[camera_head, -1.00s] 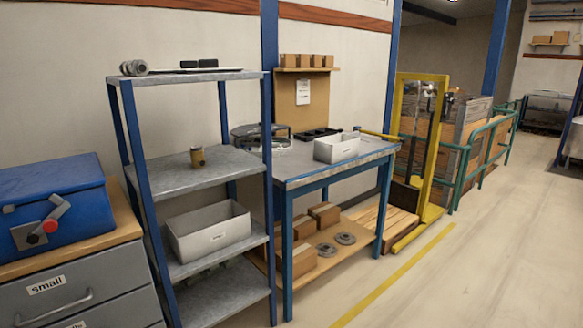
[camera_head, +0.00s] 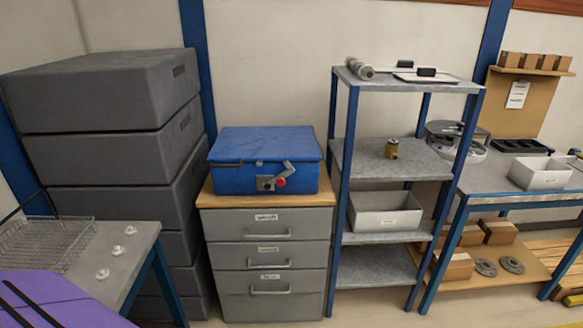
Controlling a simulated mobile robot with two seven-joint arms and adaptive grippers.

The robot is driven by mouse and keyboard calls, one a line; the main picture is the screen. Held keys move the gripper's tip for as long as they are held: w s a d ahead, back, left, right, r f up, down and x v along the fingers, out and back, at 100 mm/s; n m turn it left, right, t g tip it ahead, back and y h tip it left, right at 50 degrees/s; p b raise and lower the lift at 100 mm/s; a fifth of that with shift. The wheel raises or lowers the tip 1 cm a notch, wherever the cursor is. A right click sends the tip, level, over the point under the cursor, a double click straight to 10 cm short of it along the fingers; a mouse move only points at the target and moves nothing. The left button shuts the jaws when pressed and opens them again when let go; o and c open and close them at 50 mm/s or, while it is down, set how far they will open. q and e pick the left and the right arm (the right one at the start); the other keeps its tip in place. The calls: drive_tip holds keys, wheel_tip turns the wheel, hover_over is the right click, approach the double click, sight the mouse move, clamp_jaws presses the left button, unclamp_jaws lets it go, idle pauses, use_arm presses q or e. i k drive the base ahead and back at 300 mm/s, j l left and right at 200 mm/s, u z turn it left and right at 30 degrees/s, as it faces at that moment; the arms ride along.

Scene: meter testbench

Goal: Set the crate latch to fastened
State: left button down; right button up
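The blue crate (camera_head: 264,160) sits with its lid down on top of a grey drawer cabinet, left of the middle of the view. Its latch (camera_head: 274,180) is on the front face, a grey plate with a slanted grey lever and a red knob. The lever slants up from the red knob; whether it is fastened I cannot tell. Neither of my grippers is in view.
The drawer cabinet (camera_head: 263,252) has a wooden top. Stacked grey cases (camera_head: 95,95) stand left of it, a metal shelf (camera_head: 397,157) right. A side table (camera_head: 117,250) is at the lower left. Further right is a workbench (camera_head: 483,180).

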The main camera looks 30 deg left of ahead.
sight(279, 180)
drive_tip(key=u, duration=1.1)
